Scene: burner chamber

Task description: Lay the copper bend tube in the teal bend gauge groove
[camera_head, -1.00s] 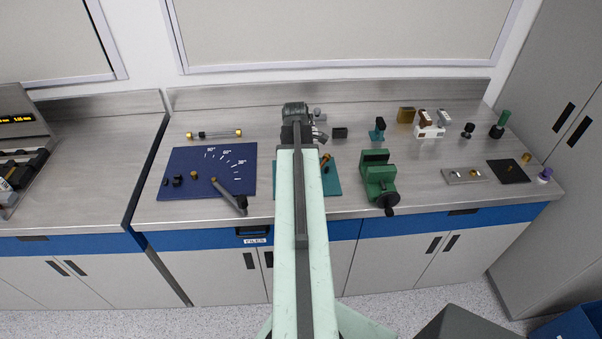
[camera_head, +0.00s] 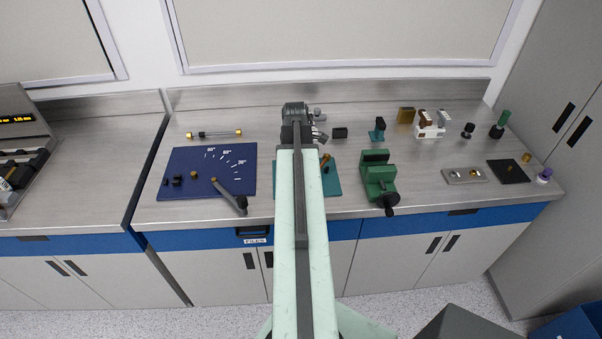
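A flat teal plate (camera_head: 333,187), which looks like the bend gauge, lies on the bench by the front edge. My arm covers its middle, and I cannot make out its groove. A short copper-coloured piece (camera_head: 325,158) shows just right of my arm, at the plate's back edge. It may be the bend tube; most of it is hidden or too small to tell. My gripper (camera_head: 319,136) is at the far end of my arm, behind the teal plate. Its fingers are small and partly hidden, so I cannot tell whether it is open or holds anything.
A blue angle board (camera_head: 205,185) with a grey lever lies left. A green vise (camera_head: 379,180) stands close right of the teal plate. A black block (camera_head: 340,133) and a small teal stand (camera_head: 377,130) are behind. Free bench lies right of the vise.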

